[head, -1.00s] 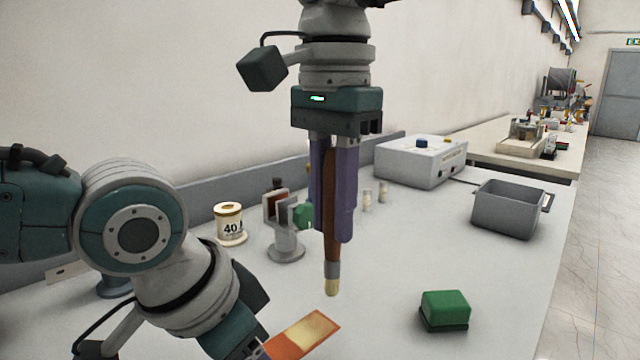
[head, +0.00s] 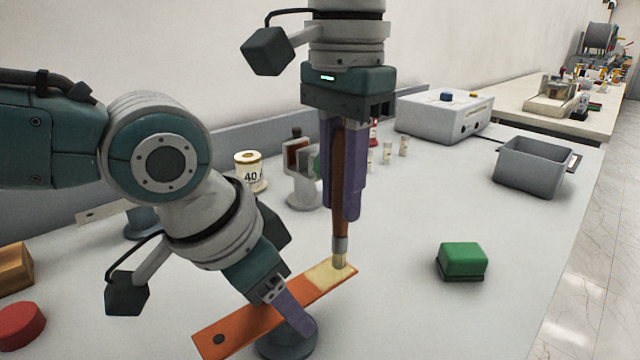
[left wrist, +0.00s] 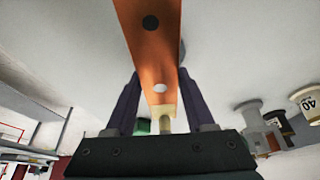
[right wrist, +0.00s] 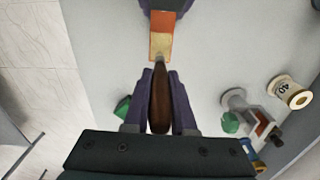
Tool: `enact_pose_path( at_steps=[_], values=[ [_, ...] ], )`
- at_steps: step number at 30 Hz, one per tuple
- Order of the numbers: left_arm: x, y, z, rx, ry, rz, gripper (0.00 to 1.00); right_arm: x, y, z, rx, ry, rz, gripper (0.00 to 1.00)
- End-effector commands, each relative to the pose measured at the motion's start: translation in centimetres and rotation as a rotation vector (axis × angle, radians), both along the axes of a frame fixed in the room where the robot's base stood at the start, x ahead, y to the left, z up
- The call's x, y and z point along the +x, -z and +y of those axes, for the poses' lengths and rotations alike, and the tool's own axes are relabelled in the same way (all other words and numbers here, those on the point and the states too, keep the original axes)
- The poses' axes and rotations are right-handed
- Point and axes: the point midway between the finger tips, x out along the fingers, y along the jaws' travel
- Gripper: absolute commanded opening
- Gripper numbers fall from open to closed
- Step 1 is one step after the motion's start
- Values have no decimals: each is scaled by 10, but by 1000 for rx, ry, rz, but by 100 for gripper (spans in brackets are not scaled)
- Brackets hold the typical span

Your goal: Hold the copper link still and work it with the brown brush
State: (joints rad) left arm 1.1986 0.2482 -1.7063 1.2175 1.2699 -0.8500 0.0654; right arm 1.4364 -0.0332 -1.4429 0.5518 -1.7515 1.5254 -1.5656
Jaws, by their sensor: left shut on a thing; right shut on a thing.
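The copper link (head: 240,328) is a flat orange bar with a dark hole near its lower left end and a pale yellowish patch at its far right end. My left gripper (head: 290,312) is shut on its middle; the bar also shows in the left wrist view (left wrist: 152,50). My right gripper (head: 342,205) is shut on the brown brush (head: 339,190), held upright with its pale tip down. The tip is at the pale patch and appears to touch it. The right wrist view shows the brush handle (right wrist: 160,103) between the fingers and the patch ahead.
A green block (head: 462,260) lies to the right, and a grey bin (head: 535,168) stands behind it. A white box (head: 444,115), a spool marked 40 (head: 250,172) and a clamp stand (head: 303,190) are at the back. A red round thing (head: 20,325) lies at the left.

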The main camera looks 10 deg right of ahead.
Motion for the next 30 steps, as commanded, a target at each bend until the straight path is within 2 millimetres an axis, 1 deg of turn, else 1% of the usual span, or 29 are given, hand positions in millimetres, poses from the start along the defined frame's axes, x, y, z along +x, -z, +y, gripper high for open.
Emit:
enact_pose_path(
  at_steps=[6, 8, 9, 11, 27, 30],
  values=[
    [0, 0, 0, -1, 0, -1, 0, 11, -1, -16, 1, 2, -3, 0],
    [0, 0, 0, -1, 0, -1, 0, 11, -9, -15, 1, -3, -4, 0],
    [0, 0, 0, -1, 0, -1, 0, 11, -20, -16, -2, -5, -8, 0],
    [0, 0, 0, -1, 0, -1, 0, 10, -23, -15, -2, -2, -4, 0],
    [0, 0, 0, 0, 0, 0, 0, 10, -72, -15, -1, 0, -3, 0],
    [0, 0, 0, 0, 0, 0, 0, 10, -78, -15, -1, -1, -2, 0]
  ],
)
